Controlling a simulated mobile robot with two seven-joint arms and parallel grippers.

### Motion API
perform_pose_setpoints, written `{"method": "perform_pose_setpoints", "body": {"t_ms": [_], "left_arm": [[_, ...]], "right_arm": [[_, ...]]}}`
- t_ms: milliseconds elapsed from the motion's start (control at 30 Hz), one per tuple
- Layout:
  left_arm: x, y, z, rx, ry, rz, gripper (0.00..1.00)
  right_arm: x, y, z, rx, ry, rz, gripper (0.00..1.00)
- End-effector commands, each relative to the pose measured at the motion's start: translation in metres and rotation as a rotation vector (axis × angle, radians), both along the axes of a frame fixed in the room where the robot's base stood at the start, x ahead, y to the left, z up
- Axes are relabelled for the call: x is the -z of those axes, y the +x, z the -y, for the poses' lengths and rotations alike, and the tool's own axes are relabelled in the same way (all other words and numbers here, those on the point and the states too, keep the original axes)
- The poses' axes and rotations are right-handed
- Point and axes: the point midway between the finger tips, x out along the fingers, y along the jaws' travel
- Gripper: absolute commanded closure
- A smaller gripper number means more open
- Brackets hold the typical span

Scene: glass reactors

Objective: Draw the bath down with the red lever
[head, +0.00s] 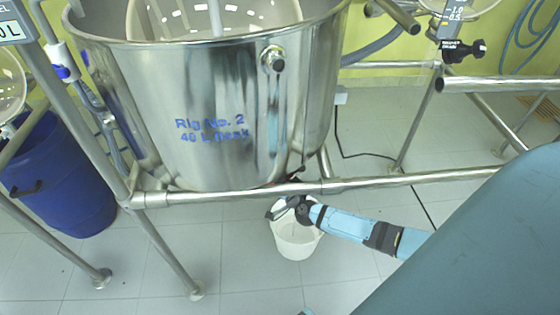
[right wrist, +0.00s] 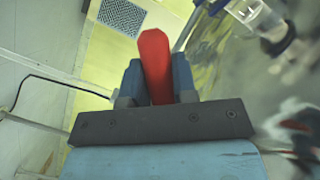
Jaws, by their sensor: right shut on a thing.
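The bath is a large steel vessel (head: 225,110) marked "Rig No. 2" in the head view, held in a pipe frame. The red lever (right wrist: 154,62) stands between the fingers of my right gripper (right wrist: 158,88) in the right wrist view; the gripper is shut on it. In the head view my right gripper (head: 285,205) is under the frame's front pipe, below the bath and above a white bucket (head: 297,241) on the floor. The lever is mostly hidden there. I cannot see any flow into the bucket. My left gripper is not in view.
The front pipe (head: 240,196) of the frame runs just above my right arm. A blue drum (head: 55,175) stands at the left. Frame legs (head: 165,245) stand on the tiled floor. A black cable (head: 365,153) runs behind. The floor right of the bucket is clear.

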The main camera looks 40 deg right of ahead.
Motion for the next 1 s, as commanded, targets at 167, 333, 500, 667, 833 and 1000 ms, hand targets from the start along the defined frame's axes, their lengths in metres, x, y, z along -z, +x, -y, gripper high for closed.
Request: {"method": "perform_pose_setpoints", "body": {"t_ms": [167,333,500,667,833,1000], "left_arm": [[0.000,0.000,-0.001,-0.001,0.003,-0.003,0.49],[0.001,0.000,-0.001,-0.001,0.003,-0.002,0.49],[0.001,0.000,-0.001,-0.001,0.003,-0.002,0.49],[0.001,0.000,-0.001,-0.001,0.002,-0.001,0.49],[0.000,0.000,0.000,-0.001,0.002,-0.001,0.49],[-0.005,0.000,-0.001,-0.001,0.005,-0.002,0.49]], "right_arm": [[0.002,-0.001,-0.001,-0.002,-0.006,-0.007,1.00],[0.003,-0.001,-0.001,-0.002,-0.005,-0.007,1.00],[0.002,-0.001,-0.001,-0.001,-0.005,-0.006,0.58],[0.002,-0.001,0.000,-0.001,-0.005,-0.005,0.49],[0.001,-0.002,0.000,0.000,-0.005,-0.004,0.49],[-0.002,-0.018,-0.003,-0.001,-0.004,-0.007,0.49]]}}
